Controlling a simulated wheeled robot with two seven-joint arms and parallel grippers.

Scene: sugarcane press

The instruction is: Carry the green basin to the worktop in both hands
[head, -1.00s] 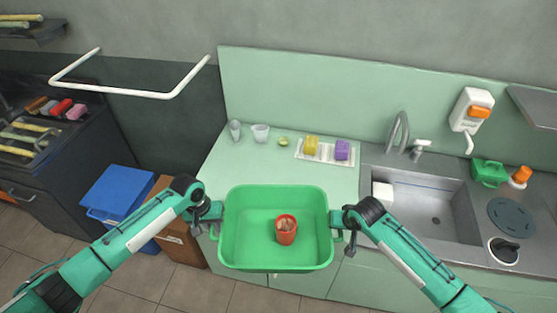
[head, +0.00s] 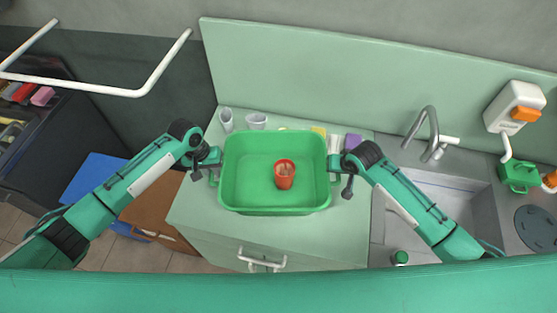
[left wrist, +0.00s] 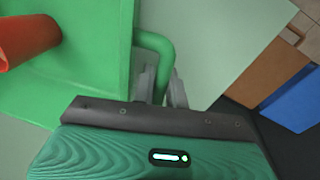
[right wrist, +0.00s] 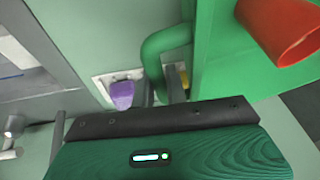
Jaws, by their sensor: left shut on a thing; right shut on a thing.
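The green basin (head: 240,190) is between my two grippers in the head view, over the pale green worktop (head: 335,235). I cannot tell whether its bottom touches the worktop. A red-orange cup (head: 285,174) stands inside the basin. My left gripper (head: 214,164) is shut on the basin's left handle, a green bar that shows in the left wrist view (left wrist: 158,45). My right gripper (head: 334,166) is shut on the right handle, which shows in the right wrist view (right wrist: 160,45). The basin looks about level.
Two clear cups (head: 226,120) stand behind the basin at the left. A purple sponge (head: 353,142) and a yellow one (head: 319,131) lie behind it at the right. The sink (head: 465,205) with its tap (head: 432,125) is to the right. A blue bin (head: 100,170) is at the left.

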